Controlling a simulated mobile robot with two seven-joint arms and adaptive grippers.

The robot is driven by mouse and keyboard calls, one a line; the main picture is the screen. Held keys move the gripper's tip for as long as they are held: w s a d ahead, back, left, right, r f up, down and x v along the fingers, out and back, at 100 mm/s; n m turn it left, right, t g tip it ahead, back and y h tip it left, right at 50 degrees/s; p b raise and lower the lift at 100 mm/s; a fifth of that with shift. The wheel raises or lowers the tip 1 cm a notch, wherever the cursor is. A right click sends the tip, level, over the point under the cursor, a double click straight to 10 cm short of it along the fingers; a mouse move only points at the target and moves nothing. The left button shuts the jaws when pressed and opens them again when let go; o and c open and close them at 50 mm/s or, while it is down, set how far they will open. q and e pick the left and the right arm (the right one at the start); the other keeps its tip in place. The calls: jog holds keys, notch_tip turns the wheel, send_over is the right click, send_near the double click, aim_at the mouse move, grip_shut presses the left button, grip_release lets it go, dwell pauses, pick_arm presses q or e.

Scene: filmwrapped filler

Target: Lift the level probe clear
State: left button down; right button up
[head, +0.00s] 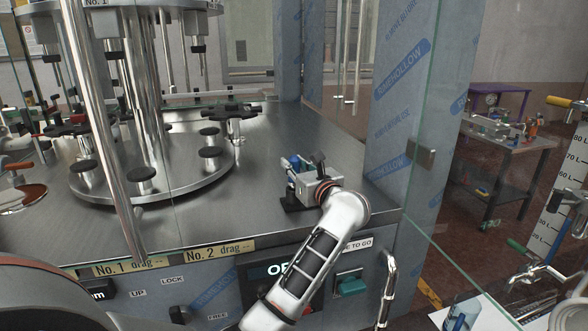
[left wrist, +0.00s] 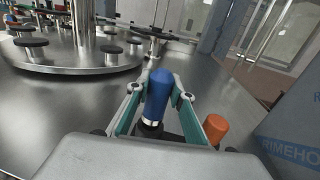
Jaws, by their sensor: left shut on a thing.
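The level probe appears to be the upright piece with a rounded blue cap and a dark lower part. In the left wrist view the blue-capped probe (left wrist: 157,88) stands between the two fingers of my left gripper (left wrist: 162,94). In the head view my left gripper (head: 302,178) is over the steel deck, shut on the probe, whose blue top (head: 294,161) shows just beyond the gripper body. The probe's lower end is hidden, so I cannot tell whether it is clear of its seat. My right gripper is not in view.
A round filler turntable (head: 150,185) with several black-topped pedestals stands to the left. A film-wrapped post (head: 395,110) and glass panels stand to the right. An orange-capped piece (left wrist: 215,128) is right of the fingers in the left wrist view. Bare deck (head: 255,205) lies between turntable and gripper.

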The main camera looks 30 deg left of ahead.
pick_arm(q)
notch_tip(320, 180, up, 20)
jog(key=shift+f+p, duration=0.15)
jog(key=shift+p, duration=0.15)
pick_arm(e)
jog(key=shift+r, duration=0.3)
pick_arm(q)
jog(key=shift+f, duration=0.15)
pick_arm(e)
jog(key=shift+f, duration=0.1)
pick_arm(q)
jog(key=shift+f+b, duration=1.55)
jog(key=shift+f, duration=1.4)
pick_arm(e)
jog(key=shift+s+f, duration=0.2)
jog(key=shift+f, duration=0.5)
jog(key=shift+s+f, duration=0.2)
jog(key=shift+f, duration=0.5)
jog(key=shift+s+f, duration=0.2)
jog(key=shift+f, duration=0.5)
